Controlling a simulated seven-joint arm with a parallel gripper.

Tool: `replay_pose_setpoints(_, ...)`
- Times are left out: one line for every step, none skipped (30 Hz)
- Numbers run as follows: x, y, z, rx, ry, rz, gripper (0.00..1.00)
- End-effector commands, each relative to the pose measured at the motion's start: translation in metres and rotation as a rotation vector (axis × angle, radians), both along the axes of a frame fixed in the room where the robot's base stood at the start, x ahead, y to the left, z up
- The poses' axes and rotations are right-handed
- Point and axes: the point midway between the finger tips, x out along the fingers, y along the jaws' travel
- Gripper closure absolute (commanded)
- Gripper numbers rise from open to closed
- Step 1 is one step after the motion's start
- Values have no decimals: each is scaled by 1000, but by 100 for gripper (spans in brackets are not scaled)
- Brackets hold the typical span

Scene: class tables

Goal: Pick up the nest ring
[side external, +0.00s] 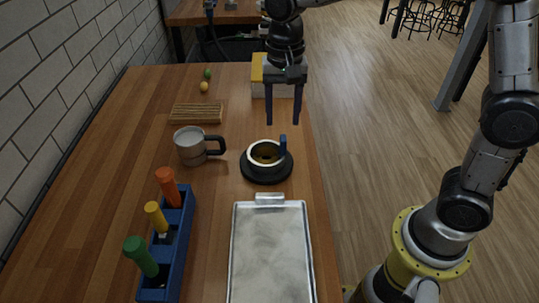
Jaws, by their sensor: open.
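The nest ring seems to be part of the round stack near the table's right edge, but I cannot tell which part carries the name. The stack has a wide black ring (266,176) below and a cream ring (254,160) on top, with a dark yellowish inside. A blue upright tab (283,146) stands at its right side. My gripper (283,121) is open and empty, with its two dark fingers pointing down. In the picture it is above and slightly right of the stack, apart from it. Its exact height over the table is hard to tell.
A grey mug (190,146) stands left of the stack, handle towards it. A metal tray (270,255) lies in front. A blue holder (179,243) with orange, yellow and green handles is front left. A slatted wooden board (196,113) and a yellow-and-white box (258,76) lie farther back.

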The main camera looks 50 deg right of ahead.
Motion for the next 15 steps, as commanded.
replay_pose_setpoints(-1, 0, -8, -1, 4, 0, 46)
replay_pose_setpoints(-1, 0, -11, -1, 4, 0, 46)
replay_pose_setpoints(0, 0, -15, 0, 1, 0, 46)
replay_pose_setpoints(0, 0, -17, 0, 1, 0, 46)
replay_pose_setpoints(0, 0, -18, -1, 1, 0, 46)
replay_pose_setpoints(0, 0, -20, 0, 0, 0, 46)
replay_pose_setpoints(0, 0, -21, 0, 0, 0, 46)
replay_pose_setpoints(-1, 0, -23, 0, 0, 0, 46)
replay_pose_setpoints(-2, 0, -27, -1, 2, 0, 46)
replay_pose_setpoints(-2, 0, -30, -1, 2, 0, 46)
replay_pose_setpoints(-3, 1, -34, -1, 2, 0, 46)
replay_pose_setpoints(-5, 1, -40, -1, 4, 0, 46)
replay_pose_setpoints(-6, 1, -45, -1, 4, 0, 46)
replay_pose_setpoints(-7, 2, -49, -1, 4, 0, 46)
replay_pose_setpoints(-7, 2, -55, -1, 4, 0, 46)
